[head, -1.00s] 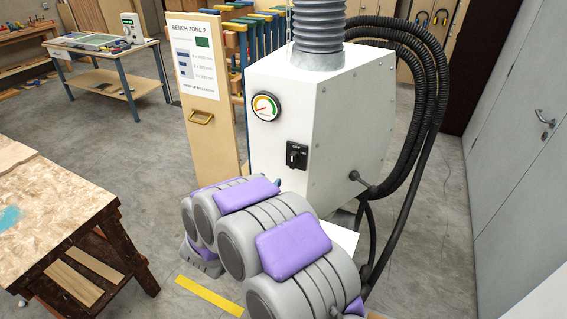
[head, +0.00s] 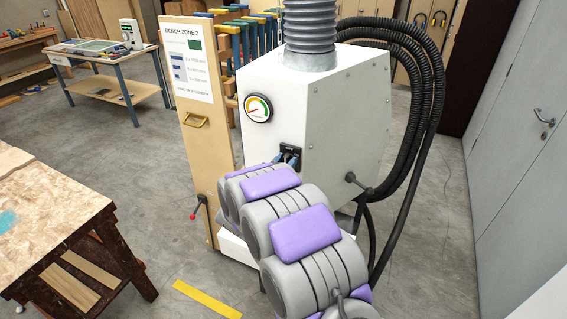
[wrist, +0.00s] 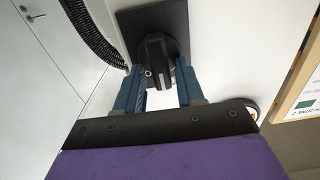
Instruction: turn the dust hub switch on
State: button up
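The dust hub (head: 350,110) is a white cabinet with a grey duct on top. Its switch (head: 291,150) is a black rotary knob on a dark plate on the front face, now partly hidden by my arm. In the wrist view, the switch knob (wrist: 158,55) stands out from its dark plate (wrist: 170,18). My gripper (wrist: 160,72) has its two blue fingers on either side of the knob's handle, with a visible gap to it. The blue fingertips also show just below the switch in the head view. Whether either finger touches the knob's base is unclear.
A round gauge (head: 258,107) sits above left of the switch. A wooden panel with a "Bench Zone 2" sign (head: 190,60) stands left of the hub. Black hoses (head: 425,110) hang at its right. A workbench (head: 45,215) is at front left.

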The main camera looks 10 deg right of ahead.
jog(key=shift+d, duration=0.25)
jog(key=shift+c, duration=1.3)
jog(key=shift+a, duration=0.4)
jog(key=c, duration=0.3)
jog(key=shift+a, duration=0.1)
grip_shut()
jog(key=shift+f, duration=0.1)
jog(key=m+b, duration=0.3)
jog(key=m, duration=0.1)
jog(key=m+b, duration=0.2)
jog(key=m, duration=0.2)
jog(key=d+m+b, duration=0.1)
jog(key=m+b, duration=0.2)
jog(key=shift+s+d+f+m+b, duration=0.1)
jog(key=shift+s+f+m+b, duration=0.25)
jog(key=shift+f+m, duration=0.05)
